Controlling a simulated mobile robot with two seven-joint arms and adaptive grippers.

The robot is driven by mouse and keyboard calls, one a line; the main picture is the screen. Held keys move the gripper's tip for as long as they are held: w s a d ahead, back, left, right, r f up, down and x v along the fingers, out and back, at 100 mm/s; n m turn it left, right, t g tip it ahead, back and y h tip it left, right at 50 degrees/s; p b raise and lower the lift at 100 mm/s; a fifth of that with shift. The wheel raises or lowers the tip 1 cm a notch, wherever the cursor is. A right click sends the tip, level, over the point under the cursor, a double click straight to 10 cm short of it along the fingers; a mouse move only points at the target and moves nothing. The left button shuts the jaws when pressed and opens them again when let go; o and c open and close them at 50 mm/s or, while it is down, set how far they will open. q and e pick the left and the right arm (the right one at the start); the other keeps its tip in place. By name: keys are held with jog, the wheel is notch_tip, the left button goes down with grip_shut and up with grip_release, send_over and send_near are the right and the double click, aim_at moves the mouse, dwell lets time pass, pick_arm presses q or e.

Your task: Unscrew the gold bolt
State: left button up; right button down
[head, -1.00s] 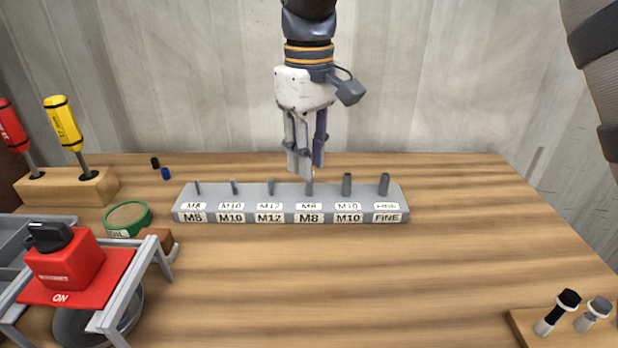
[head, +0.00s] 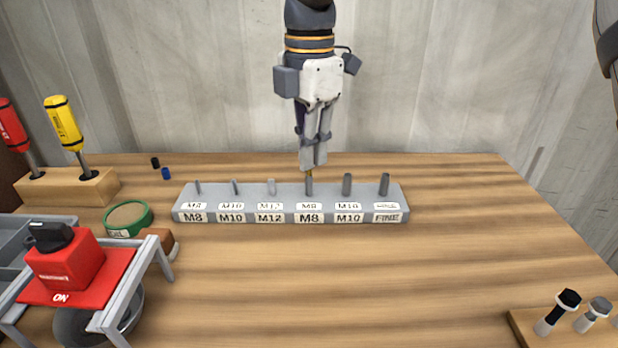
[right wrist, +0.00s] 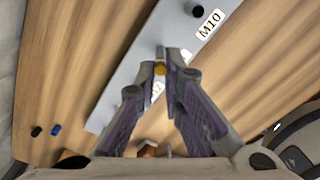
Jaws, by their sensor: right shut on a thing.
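The gold bolt (head: 309,174) shows as a small gold bit just under the fingertips of my right gripper (head: 313,160), above a grey pin on the labelled grey rack (head: 290,205). In the right wrist view the gold head (right wrist: 160,69) sits between the two fingertips (right wrist: 168,60), which are closed on it. My right gripper points straight down. Its fingers hide most of the bolt, and I cannot tell how much thread is engaged. My left gripper is not in view.
Screwdrivers in a wooden block (head: 65,187), a green-rimmed round tin (head: 128,218) and a red switch box (head: 68,262) are at the left. Dark and grey bolts stand on a board (head: 530,325) at the lower right. The table's middle front is clear.

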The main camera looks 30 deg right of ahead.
jog(key=shift+r, duration=2.2)
